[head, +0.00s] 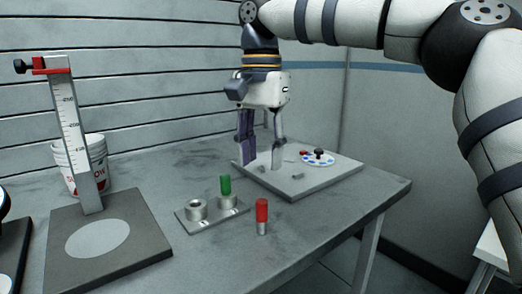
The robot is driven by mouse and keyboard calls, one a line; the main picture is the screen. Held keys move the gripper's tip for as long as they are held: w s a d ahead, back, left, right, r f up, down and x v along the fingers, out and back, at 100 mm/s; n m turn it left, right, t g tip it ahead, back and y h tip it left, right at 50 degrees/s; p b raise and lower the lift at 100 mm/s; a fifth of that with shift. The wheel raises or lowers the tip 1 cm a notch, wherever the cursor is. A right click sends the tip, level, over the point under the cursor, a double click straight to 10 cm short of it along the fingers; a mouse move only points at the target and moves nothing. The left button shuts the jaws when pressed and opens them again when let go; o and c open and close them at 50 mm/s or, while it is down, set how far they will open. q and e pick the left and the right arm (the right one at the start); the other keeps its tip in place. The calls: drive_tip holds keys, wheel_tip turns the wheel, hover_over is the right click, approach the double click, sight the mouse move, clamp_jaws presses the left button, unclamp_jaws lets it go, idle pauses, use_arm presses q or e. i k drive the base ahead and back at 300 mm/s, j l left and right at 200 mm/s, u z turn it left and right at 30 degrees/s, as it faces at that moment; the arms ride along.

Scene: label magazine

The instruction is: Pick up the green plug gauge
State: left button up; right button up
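The green plug gauge (225,185) stands upright in the right-hand metal ring of a small grey holder (214,216) on the table. Its lower end is hidden in the ring. My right gripper (262,163) points down with its fingers apart and nothing visible between them. It is above and to the right of the green gauge, over or near a grey plate, and does not touch the gauge. My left gripper is not in view.
A red-topped gauge (262,212) stands on the table, right of the holder. The grey plate (315,180) carries small blocks and a dial. At left are a height stand (75,140) and a white bucket (99,152). The table (300,225) is bare in front.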

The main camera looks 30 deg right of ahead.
sight(226, 190)
drive_tip(key=k, duration=1)
